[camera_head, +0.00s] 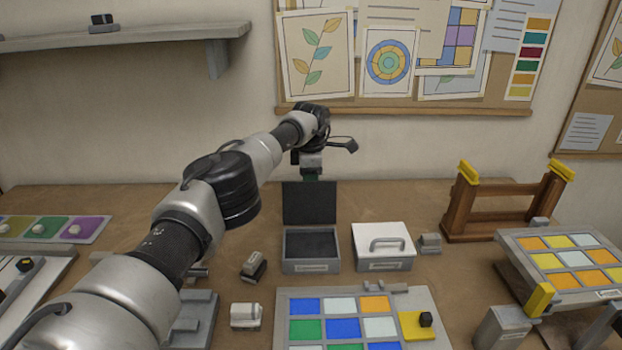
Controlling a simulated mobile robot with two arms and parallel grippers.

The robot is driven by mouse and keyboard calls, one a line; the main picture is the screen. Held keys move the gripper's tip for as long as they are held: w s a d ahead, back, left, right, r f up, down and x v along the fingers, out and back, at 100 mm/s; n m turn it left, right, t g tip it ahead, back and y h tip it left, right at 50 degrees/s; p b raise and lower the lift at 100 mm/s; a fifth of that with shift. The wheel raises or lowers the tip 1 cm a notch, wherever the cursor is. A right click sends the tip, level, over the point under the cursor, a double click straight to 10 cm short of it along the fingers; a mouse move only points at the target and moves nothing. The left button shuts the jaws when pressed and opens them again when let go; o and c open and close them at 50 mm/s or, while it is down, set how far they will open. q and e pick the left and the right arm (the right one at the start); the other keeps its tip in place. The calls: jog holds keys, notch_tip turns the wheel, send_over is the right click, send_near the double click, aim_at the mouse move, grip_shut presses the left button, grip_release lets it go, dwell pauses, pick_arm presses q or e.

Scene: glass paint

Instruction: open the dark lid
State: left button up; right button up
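The dark lid (309,203) stands upright at the back edge of its small grey box (311,265), so the box is open and its dark inside shows. My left arm comes in from the left and reaches over to the back. My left gripper (312,172) points down just above the top edge of the dark lid. Its fingertips are small and partly hidden, so I cannot tell whether they touch the lid or how far apart they are. My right gripper is not in view.
A box with a white, handled lid (398,238) stands closed just right of the open box. A colored tile panel (340,304) lies in front. A wooden rack (505,208) and a tilted tile panel (565,262) stand at right. Small blocks lie around the boxes.

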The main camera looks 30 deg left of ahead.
pick_arm(q)
jog(key=shift+o, duration=0.9)
jog(key=shift+w+a+f, duration=0.15)
jog(key=shift+w+f, duration=0.1)
jog(key=shift+f, duration=0.05)
notch_tip(320, 180, up, 11)
jog(key=s, duration=0.1)
jog(key=shift+d+b, duration=0.3)
jog(key=shift+b, duration=0.05)
jog(key=shift+r, duration=0.1)
